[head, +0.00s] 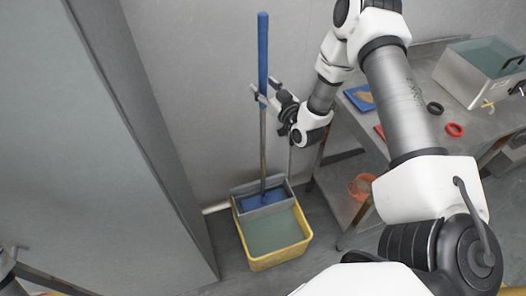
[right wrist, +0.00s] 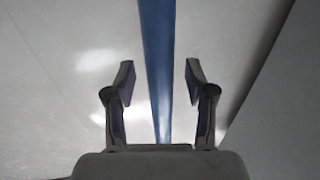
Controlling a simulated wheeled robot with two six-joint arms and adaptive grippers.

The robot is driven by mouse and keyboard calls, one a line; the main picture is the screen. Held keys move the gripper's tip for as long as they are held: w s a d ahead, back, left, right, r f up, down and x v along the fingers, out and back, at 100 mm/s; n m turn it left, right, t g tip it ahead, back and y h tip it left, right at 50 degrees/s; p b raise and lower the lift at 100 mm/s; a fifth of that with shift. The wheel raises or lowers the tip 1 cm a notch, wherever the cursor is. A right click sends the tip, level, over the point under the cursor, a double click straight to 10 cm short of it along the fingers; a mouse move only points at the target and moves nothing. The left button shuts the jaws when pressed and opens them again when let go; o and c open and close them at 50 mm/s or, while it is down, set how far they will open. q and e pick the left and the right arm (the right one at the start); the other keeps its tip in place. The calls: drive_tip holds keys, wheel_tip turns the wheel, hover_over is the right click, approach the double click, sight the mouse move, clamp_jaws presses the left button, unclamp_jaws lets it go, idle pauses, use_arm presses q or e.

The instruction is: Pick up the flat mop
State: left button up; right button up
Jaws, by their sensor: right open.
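The flat mop stands upright, with a blue upper handle (head: 263,50), a thin metal shaft and a blue lower end in the grey wringer (head: 280,205) of a yellow bucket (head: 280,260). My right gripper (head: 265,93) is at the lower part of the blue handle, its fingers on either side of it. In the right wrist view the blue handle (right wrist: 157,60) runs between the open fingers (right wrist: 160,82), with a gap on both sides. The fingers are not closed on it. My left gripper is not clearly visible.
A metal table (head: 420,125) stands at the right, with a steel container (head: 475,75), a red ring (head: 454,129) and a black ring (head: 435,108). An orange item (head: 362,187) is on its lower shelf. A grey wall is behind the mop; a tall grey panel (head: 130,120) is at the left.

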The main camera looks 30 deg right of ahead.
drive_tip(key=shift+w, duration=0.5)
clamp_jaws()
